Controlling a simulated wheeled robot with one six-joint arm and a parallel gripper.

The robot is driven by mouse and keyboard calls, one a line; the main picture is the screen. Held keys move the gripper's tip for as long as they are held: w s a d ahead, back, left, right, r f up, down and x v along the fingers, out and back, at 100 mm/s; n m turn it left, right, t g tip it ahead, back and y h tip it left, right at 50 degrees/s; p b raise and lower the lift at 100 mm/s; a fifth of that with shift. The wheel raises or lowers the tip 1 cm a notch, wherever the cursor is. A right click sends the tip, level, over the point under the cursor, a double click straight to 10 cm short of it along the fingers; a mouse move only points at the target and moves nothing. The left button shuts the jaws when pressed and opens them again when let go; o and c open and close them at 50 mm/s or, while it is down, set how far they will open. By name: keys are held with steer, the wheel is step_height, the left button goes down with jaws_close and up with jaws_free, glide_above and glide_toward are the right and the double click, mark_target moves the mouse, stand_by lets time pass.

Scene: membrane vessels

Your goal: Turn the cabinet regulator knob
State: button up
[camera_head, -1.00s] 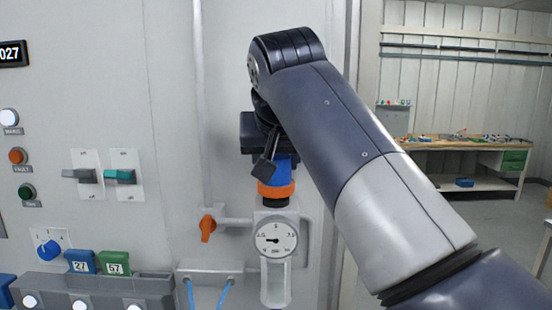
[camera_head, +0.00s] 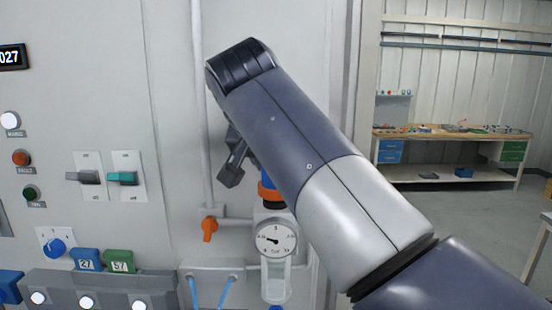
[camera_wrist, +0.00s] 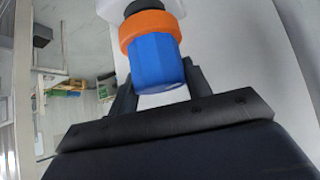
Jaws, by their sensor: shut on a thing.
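The regulator knob is a blue ribbed cap with an orange ring below it. In the head view a sliver of the blue knob (camera_head: 267,188) shows beside my arm, above the pressure gauge (camera_head: 276,239). In the wrist view the knob (camera_wrist: 156,62) sits between my fingers. My gripper (camera_wrist: 150,85) is shut on the blue part, one finger on each side. In the head view one dark gripper part (camera_head: 234,160) shows left of the knob; the rest is hidden behind my arm.
An orange valve handle (camera_head: 209,229) is left of the gauge. Two toggle switches (camera_head: 122,178), a blue selector knob (camera_head: 54,247) and coloured indicator buttons are on the cabinet panel to the left. A workbench (camera_head: 450,135) stands far back at right.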

steer(key=o, duration=1)
steer(key=shift+s, duration=0.1)
steer(key=v, duration=1)
steer(key=shift+s+r, duration=0.2)
steer(key=shift+r, duration=0.05)
steer(key=x, duration=1.1)
steer(key=shift+f+n+y+b, duration=0.1)
steer(key=shift+n+y+b, duration=0.2)
steer(key=shift+b, duration=0.1)
steer(key=shift+a+n+y+b, duration=0.1)
steer(key=shift+n+y+b, duration=0.3)
steer(key=shift+n, duration=0.3)
